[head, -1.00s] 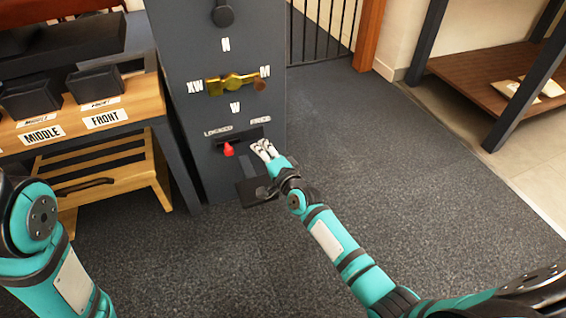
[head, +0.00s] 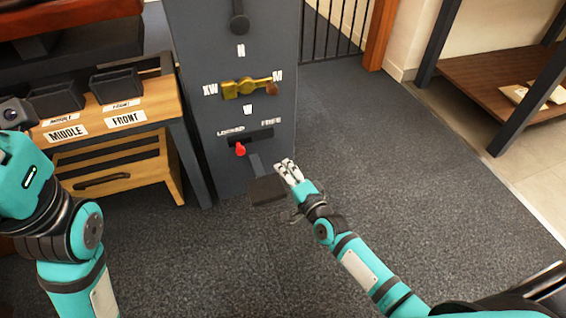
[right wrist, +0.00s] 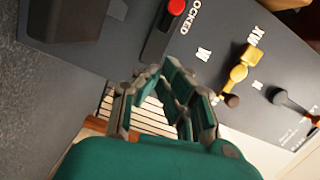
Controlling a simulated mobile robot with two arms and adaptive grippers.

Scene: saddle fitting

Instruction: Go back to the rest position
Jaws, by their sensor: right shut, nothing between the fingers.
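My right gripper (head: 288,172) is shut and empty. In the head view it is just right of the dark pedal-like block (head: 267,190) at the foot of the grey panel (head: 222,105), apart from the panel's controls. In the right wrist view the gripper's fingers (right wrist: 165,80) come together with nothing between them. My left arm stands at the left edge of the head view; its gripper's fingers do not show.
The panel carries a red-knobbed lever (head: 240,149) at the LOCKED end of its slot, a brass handle (head: 243,88) and a dark knob (head: 238,22). A wooden bench with MIDDLE and FRONT bins (head: 113,85) stands left. Open carpet (head: 400,150) lies to the right.

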